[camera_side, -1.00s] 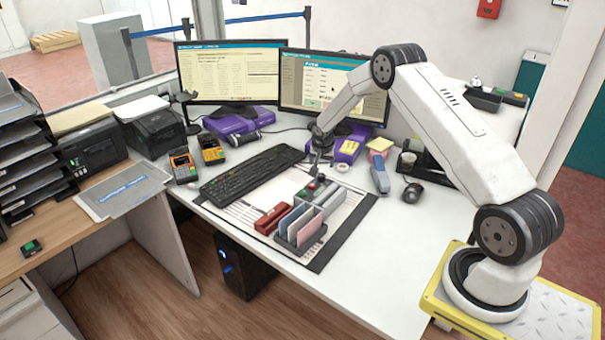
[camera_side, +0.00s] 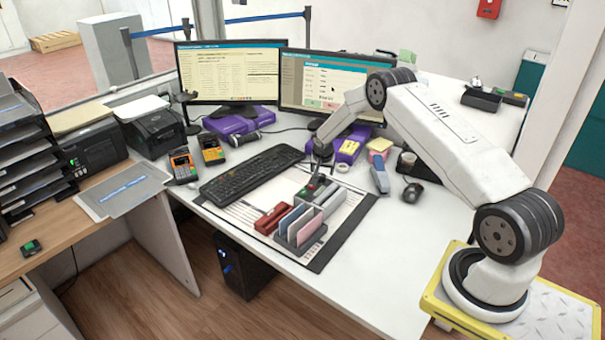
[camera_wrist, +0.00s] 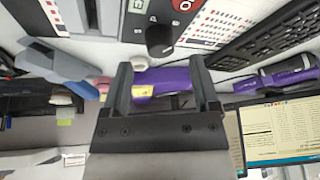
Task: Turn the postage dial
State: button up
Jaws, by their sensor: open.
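The postage dial (camera_wrist: 159,40) is a dark round knob in the wrist view, on a dark panel beside a letter E and a red round mark. My gripper (camera_wrist: 162,68) is open, with its two dark fingers apart and nothing between them. The dial lies just beyond the fingertips, roughly midway between their lines; I see no contact. In the side view my gripper (camera_side: 321,160) is over the back of the counter mat, close above the small dark panel (camera_side: 317,184) with red and green spots. The dial is too small to make out clearly there.
A black keyboard (camera_side: 251,174) lies left of the panel. A letter rack (camera_side: 300,229) with envelopes and a red stapler-like object (camera_side: 272,217) stand in front. A tape roll (camera_side: 342,168) and a blue-grey device (camera_side: 379,177) are at the right. Monitors stand behind.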

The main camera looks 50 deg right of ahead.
aim_at(322, 175)
jog(key=shift+x, duration=1.5)
grip_shut()
